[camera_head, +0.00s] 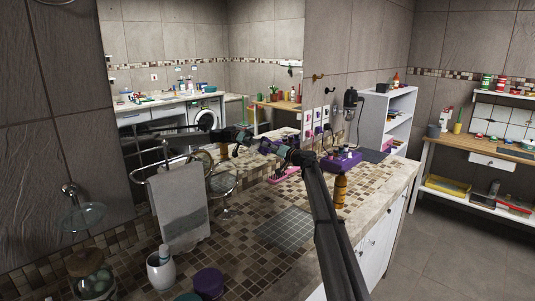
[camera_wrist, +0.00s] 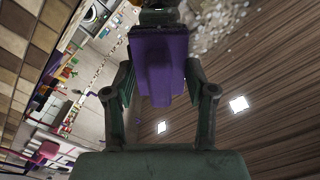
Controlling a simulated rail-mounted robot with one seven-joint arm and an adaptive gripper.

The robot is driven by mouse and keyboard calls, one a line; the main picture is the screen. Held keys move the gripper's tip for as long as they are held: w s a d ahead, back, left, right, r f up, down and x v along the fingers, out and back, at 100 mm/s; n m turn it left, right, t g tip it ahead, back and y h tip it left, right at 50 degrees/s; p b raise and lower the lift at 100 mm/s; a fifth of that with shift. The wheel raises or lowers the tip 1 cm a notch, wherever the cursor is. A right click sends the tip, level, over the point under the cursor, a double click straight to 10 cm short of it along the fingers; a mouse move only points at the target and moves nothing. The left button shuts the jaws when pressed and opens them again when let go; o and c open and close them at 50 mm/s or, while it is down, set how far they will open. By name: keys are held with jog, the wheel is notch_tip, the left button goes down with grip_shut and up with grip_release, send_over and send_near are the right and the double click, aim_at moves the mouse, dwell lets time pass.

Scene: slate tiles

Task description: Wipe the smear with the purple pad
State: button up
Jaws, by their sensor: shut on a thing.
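The purple pad (camera_wrist: 160,65) is held between the two fingers of my gripper (camera_wrist: 159,80) in the wrist view. The fingers press on its left and right sides. In the head view my dark arm reaches up over the tiled counter (camera_head: 240,215) and bends left. The gripper end there is small and cluttered, and I cannot make out the pad in it. I cannot pick out the smear for certain in either view.
A grey tiled patch (camera_head: 287,228) lies on the counter. A towel (camera_head: 180,208) hangs at left, with a white cup (camera_head: 160,271) at the front.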

aim_at(248, 152)
jog(key=shift+f+b, duration=0.1)
jog(key=shift+b, duration=0.5)
jog(key=shift+s+a, duration=0.1)
jog(key=shift+s+a+b, duration=0.55)
jog(key=shift+s+b, duration=0.2)
jog(key=shift+s+a+b, duration=1.2)
jog(key=shift+s+a, duration=0.2)
jog(key=shift+s, duration=0.3)
jog(key=shift+s+a+b, duration=1.15)
jog(key=shift+s+a, duration=0.25)
jog(key=shift+s, duration=0.25)
jog(key=shift+b, duration=0.5)
jog(key=shift+d, duration=0.1)
